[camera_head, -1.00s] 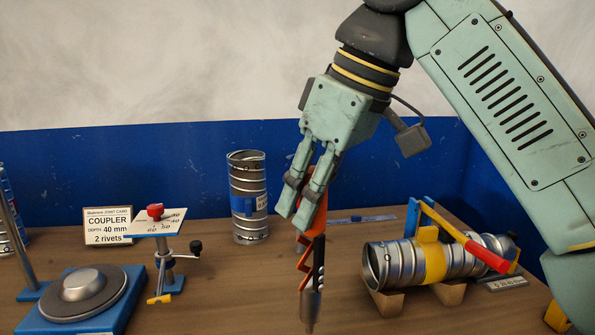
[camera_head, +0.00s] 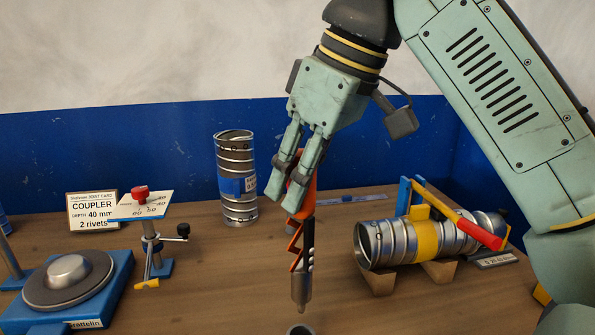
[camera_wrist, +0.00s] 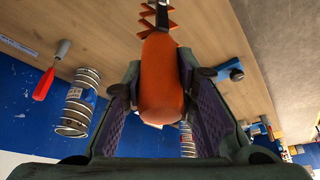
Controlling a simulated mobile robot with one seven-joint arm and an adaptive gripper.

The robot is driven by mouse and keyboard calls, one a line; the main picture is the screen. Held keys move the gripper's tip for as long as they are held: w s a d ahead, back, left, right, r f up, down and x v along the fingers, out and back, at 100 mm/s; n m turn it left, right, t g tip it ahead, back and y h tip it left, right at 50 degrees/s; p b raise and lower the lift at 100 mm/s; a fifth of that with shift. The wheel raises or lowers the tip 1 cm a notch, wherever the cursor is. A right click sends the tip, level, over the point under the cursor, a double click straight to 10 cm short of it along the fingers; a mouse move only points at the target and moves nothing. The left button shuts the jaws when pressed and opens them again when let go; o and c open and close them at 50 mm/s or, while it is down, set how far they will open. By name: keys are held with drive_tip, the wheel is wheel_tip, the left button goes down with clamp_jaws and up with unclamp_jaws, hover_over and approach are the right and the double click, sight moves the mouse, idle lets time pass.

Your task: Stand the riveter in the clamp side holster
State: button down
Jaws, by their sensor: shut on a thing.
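The riveter (camera_head: 302,262), with an orange handle, dark body and grey nose, hangs nearly upright, nose down, in the head view. My gripper (camera_head: 298,180) is shut on its orange handle, which also shows between the fingers in the wrist view (camera_wrist: 162,80). A round grey tube mouth (camera_head: 299,330) lies just below the nose at the bottom edge of the head view, mostly cut off. It may be the holster; I cannot tell. The nose tip appears just above it and apart. A clamp with a red handle (camera_head: 478,234) is on the right.
A horizontal spiral duct (camera_head: 376,243) with a yellow band rests on wooden cradles at right. An upright duct (camera_head: 236,180) stands behind. At left are a blue-based turntable (camera_head: 70,285), a gauge stand (camera_head: 150,235) and a coupler card (camera_head: 92,211).

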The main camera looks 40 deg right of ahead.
sight(315, 224)
drive_tip(key=shift+f+b, duration=0.95)
drive_tip(key=shift+f, duration=1.15)
drive_tip(key=shift+p, duration=1.45)
drive_tip(key=shift+f+b, duration=1.7)
drive_tip(key=shift+f, duration=1.8)
drive_tip(key=c, duration=1.2)
unclamp_jaws()
drive_tip(key=shift+v, duration=3.75)
